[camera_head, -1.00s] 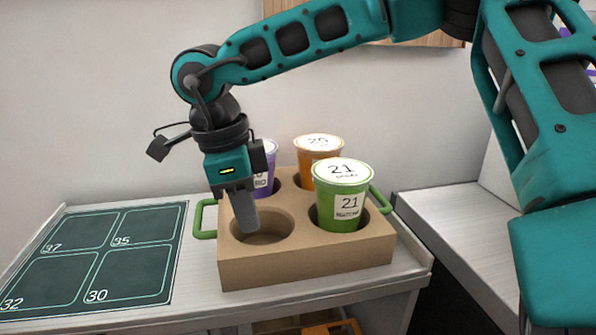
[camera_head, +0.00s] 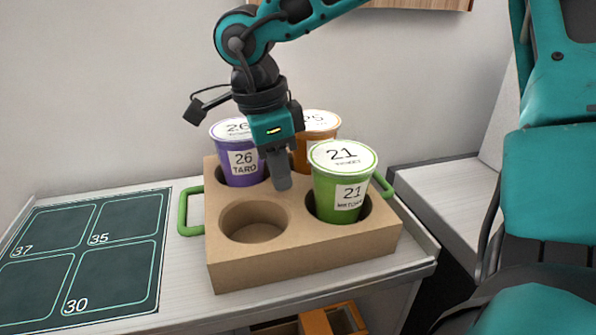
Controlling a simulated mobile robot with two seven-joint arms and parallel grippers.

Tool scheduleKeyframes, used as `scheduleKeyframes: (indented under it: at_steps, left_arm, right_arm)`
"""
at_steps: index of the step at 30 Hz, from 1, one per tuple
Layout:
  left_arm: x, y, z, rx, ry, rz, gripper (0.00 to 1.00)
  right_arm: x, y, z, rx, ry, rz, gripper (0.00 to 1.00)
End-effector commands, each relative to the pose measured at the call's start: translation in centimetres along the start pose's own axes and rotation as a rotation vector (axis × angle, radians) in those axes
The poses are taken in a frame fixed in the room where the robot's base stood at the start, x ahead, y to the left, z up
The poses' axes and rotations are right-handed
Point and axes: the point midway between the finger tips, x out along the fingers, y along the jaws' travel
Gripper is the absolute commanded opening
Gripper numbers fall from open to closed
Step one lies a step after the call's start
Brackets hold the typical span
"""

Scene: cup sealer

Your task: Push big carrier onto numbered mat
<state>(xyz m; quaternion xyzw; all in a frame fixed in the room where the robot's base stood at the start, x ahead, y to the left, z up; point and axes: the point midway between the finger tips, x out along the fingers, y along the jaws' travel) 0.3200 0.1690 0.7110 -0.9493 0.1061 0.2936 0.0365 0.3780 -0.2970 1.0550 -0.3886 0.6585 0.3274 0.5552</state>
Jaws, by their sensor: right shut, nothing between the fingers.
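The big cardboard carrier (camera_head: 300,262) stands on the counter with green handles on its left and right ends. It holds a purple cup marked 26 TARO (camera_head: 241,170), an orange cup (camera_head: 318,133) behind and a green cup marked 21 (camera_head: 341,185). Its front left hole is empty. The numbered mat (camera_head: 85,250), dark green with squares 37, 35, 30 and one more, lies left of the carrier with a gap between. My right gripper (camera_head: 281,184) is shut and empty, pointing down over the middle of the carrier between the cups. I cannot tell whether it touches. My left gripper is not in view.
The light counter (camera_head: 165,317) has a narrow clear strip between mat and carrier. An orange-brown box (camera_head: 333,320) shows below the counter's front edge. A lower pale surface (camera_head: 440,200) lies to the right, and a wall stands behind.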

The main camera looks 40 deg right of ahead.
Motion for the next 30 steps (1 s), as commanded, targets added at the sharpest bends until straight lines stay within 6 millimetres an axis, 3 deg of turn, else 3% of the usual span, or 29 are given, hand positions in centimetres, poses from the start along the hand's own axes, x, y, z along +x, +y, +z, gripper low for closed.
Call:
scheduleKeyframes:
  at_steps: [5,7,12,19,30]
  left_arm:
    - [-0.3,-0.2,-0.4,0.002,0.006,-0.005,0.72]
    - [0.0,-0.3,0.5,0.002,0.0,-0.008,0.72]
    - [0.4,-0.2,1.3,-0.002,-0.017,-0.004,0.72]
    - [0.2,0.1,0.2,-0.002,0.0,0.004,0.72]
    - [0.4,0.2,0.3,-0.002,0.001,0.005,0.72]
  right_arm:
    - [0.7,0.1,-3.0,-0.001,-0.001,0.003,0.0]
    - [1.9,0.1,-2.6,-0.003,0.001,0.001,0.0]
    - [2.2,0.0,-2.5,-0.001,-0.001,0.0,0.0]
    - [2.4,0.1,-2.4,-0.001,-0.002,0.005,0.0]
    - [2.7,0.3,-2.8,0.0,-0.001,0.012,0.0]
